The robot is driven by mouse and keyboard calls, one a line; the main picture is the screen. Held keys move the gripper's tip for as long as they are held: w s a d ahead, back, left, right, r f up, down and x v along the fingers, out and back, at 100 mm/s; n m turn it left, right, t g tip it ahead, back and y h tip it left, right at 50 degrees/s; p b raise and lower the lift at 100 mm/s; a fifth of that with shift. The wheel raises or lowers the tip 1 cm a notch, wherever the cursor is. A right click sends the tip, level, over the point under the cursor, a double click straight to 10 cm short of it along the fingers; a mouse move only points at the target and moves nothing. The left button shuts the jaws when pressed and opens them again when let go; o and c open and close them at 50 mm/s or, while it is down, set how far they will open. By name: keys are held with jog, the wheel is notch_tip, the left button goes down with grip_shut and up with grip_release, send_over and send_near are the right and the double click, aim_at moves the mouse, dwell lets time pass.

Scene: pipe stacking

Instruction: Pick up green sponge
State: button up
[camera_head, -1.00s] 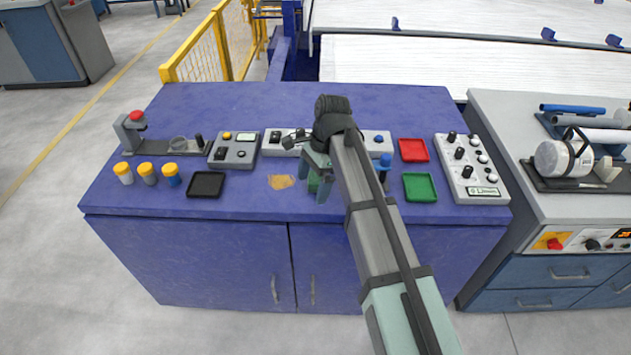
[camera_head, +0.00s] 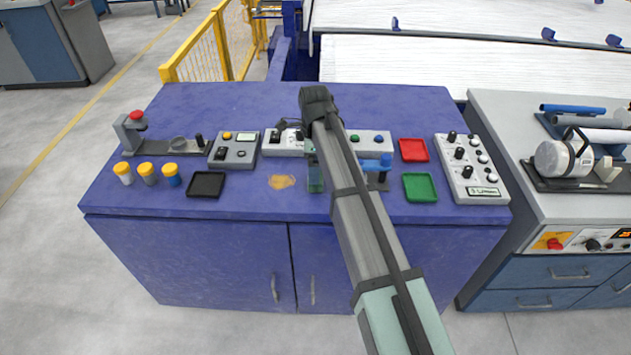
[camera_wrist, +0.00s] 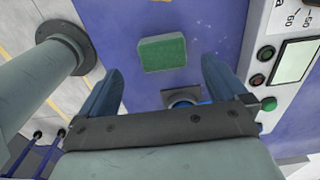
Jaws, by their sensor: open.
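The green sponge (camera_wrist: 162,52) is a flat rectangular block lying on the blue tabletop. In the wrist view it shows at upper middle, just beyond and between my fingertips, not touching them. My gripper (camera_wrist: 161,70) is open and empty, with one blue-grey finger on each side.
A blue-topped device (camera_head: 378,164) stands right of my gripper. A green tray (camera_head: 420,187), a red tray (camera_head: 413,150) and a black tray (camera_head: 206,184) lie on the table. Control boxes (camera_head: 283,143) line the back. A tan patch (camera_head: 282,182) lies left of my gripper.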

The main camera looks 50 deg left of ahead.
jog(key=shift+w+f, duration=0.2)
jog(key=shift+f, duration=2.95)
jog(key=shift+c, duration=0.4)
jog(key=c, duration=1)
jog(key=shift+o, duration=0.2)
notch_tip(320, 180, up, 10)
jog(key=shift+r, duration=0.1)
